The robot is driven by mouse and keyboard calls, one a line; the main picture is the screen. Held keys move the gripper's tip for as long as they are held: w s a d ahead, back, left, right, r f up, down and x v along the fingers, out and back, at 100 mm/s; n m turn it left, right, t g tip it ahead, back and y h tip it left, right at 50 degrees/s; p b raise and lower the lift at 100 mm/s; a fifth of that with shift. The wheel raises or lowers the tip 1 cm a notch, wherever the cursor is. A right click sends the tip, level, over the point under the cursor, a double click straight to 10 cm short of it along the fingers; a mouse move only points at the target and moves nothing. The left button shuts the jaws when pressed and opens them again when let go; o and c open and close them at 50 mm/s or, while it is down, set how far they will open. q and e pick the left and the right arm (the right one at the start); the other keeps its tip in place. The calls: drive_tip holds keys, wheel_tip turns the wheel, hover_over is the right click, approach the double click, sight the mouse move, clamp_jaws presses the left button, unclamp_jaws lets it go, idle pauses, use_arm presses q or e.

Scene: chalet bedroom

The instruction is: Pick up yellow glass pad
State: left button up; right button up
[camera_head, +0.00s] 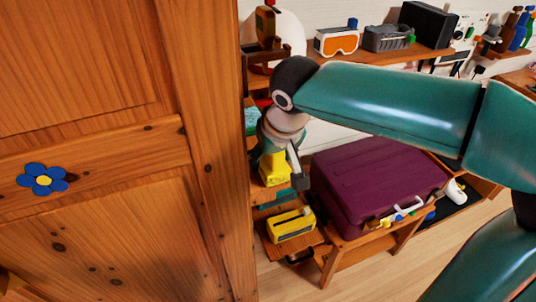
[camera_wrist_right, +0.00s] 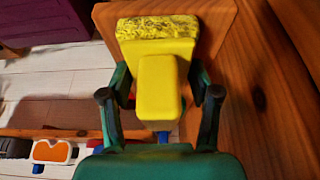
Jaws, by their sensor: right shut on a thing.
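The yellow glass pad (camera_head: 273,169) is a yellow block with a handle. In the right wrist view (camera_wrist_right: 150,47) its yellow handle points towards my palm and a mottled yellow strip runs along its far edge. My right gripper (camera_head: 285,170) is shut on the pad, with a finger on each side of the handle in the wrist view (camera_wrist_right: 160,85). The pad hangs below my right wrist, beside the wooden cabinet. I cannot tell whether it touches a shelf. My left gripper is not in view.
A wooden cabinet (camera_head: 110,150) with a blue flower fills the left. A yellow toaster-like box (camera_head: 291,225) sits on a low shelf below the pad. A purple suitcase (camera_head: 375,180) stands to the right. Orange goggles (camera_head: 337,42) and other items line the upper shelf.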

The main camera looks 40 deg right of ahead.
drive_tip(key=s+a+b, duration=0.3)
drive_tip(key=s, duration=1.3)
drive_tip(key=shift+a, duration=0.35)
